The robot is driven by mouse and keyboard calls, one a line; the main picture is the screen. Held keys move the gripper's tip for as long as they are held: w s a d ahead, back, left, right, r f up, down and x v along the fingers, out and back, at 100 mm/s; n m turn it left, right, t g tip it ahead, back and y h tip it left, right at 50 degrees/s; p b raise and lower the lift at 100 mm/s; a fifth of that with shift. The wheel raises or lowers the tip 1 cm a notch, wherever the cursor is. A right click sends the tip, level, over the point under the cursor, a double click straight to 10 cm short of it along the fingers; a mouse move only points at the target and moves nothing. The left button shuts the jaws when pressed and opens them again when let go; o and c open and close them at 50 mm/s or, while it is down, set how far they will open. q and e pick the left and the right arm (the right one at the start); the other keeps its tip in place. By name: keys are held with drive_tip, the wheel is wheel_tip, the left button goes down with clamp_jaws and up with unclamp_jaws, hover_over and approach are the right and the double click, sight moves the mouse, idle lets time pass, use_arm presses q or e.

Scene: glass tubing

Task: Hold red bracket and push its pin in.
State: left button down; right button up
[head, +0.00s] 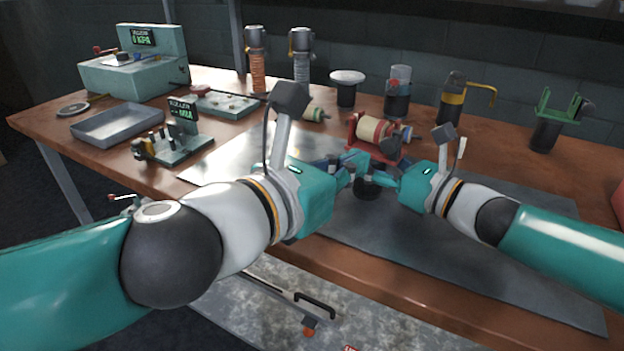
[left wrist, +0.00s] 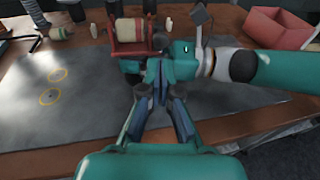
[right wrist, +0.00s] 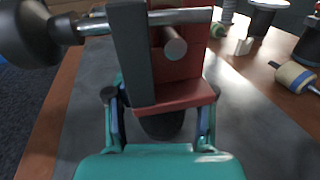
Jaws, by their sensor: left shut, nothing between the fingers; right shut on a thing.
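The red bracket (head: 353,143) stands on the grey mat with a cream roller (head: 374,129) across it. It also shows in the left wrist view (left wrist: 130,47). In the right wrist view its red wall and foot (right wrist: 172,97) sit between the fingers of my right gripper (right wrist: 158,112), which is shut on it. A metal pin (right wrist: 165,17) with a dark knob (right wrist: 28,35) sticks out at the bracket's side, part of it outside. My left gripper (head: 352,172) is shut and empty, in front of the bracket and close to the right gripper. Its fingertips are partly hidden.
A cream and blue roller (right wrist: 296,76) lies beyond the bracket. A cream and green roller (head: 315,115) lies left of it. Several cups and tools stand along the back. A grey tray (head: 92,133) is at the left. The mat's right part is clear.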

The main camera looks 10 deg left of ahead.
use_arm(q)
drive_tip(key=v, duration=0.7)
drive_tip(key=shift+s+a, duration=0.2)
use_arm(e)
drive_tip(key=o, duration=1.6)
drive_tip(key=shift+d, duration=0.1)
